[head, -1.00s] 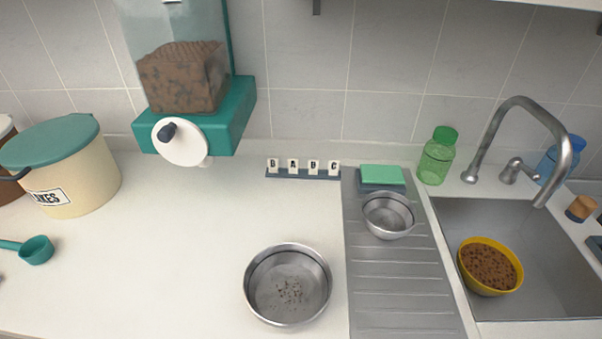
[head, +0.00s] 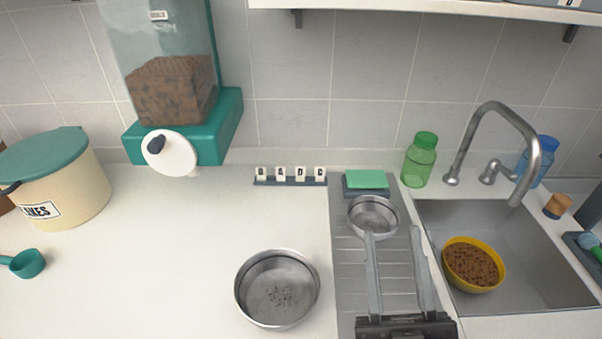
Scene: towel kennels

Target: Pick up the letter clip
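Several small white letter clips (head: 300,174) stand in a row on a dark blue-grey strip (head: 290,183) at the back of the counter, near the wall. A and C can be read among them; the other letters are too small to tell apart surely. My gripper (head: 393,234) is at the lower right, over the ribbed drainboard. Its two long grey fingers are spread apart with nothing between them, so it is open. The fingertips show just below the small steel bowl (head: 373,217), to the right of the clips and nearer to me.
A large steel bowl (head: 277,262) with crumbs sits on the counter. A green sponge (head: 366,180), green bottle (head: 420,160) and tap (head: 493,115) stand towards the back right. A yellow bowl of kibble (head: 473,252) is in the sink. A teal dispenser (head: 228,125) hangs left of the clips.

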